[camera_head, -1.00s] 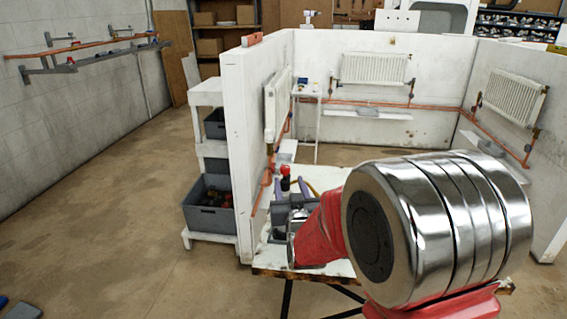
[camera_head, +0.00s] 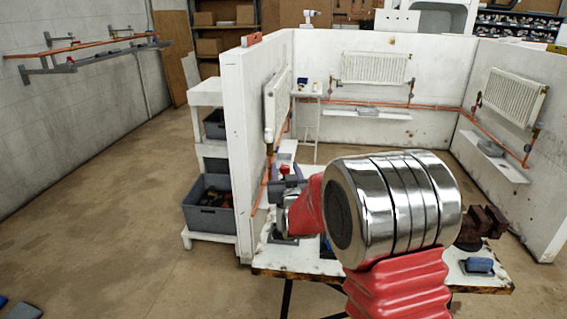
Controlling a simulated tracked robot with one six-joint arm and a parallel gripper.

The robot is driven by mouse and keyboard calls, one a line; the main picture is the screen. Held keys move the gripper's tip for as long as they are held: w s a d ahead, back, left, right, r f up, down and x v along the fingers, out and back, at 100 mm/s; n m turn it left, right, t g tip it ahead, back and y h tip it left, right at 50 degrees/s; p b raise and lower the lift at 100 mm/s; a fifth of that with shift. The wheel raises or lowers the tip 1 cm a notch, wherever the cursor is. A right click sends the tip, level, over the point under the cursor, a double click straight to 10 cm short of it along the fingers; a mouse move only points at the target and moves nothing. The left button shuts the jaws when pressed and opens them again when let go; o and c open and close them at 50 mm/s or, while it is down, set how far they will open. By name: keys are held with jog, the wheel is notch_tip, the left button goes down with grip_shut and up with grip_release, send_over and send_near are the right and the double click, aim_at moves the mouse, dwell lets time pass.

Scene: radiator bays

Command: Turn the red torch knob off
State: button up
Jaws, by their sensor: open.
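A small red part (camera_head: 284,169), which looks like the red torch knob, shows just above my gripper on the workbench (camera_head: 300,262). The rest of the torch is hidden behind my gripper and wrist, so I cannot tell how the knob is turned. My gripper (camera_head: 283,188) is grey and partly covered by my own red and chrome wrist. It is open, close to the red part in the picture. I cannot tell whether they touch.
A white partition wall (camera_head: 240,150) stands close to the left of my gripper. A brown vise-like tool (camera_head: 482,226) and a blue-handled item (camera_head: 478,266) are on the bench's right side. Radiators (camera_head: 374,69) and copper pipes line the bays behind. A grey crate (camera_head: 210,205) stands left of the wall.

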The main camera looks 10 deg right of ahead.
jog(key=shift+w+d, duration=0.15)
jog(key=shift+w, duration=2.4)
jog(key=shift+c, duration=0.5)
jog(key=c, duration=1)
jog(key=shift+o, duration=0.2)
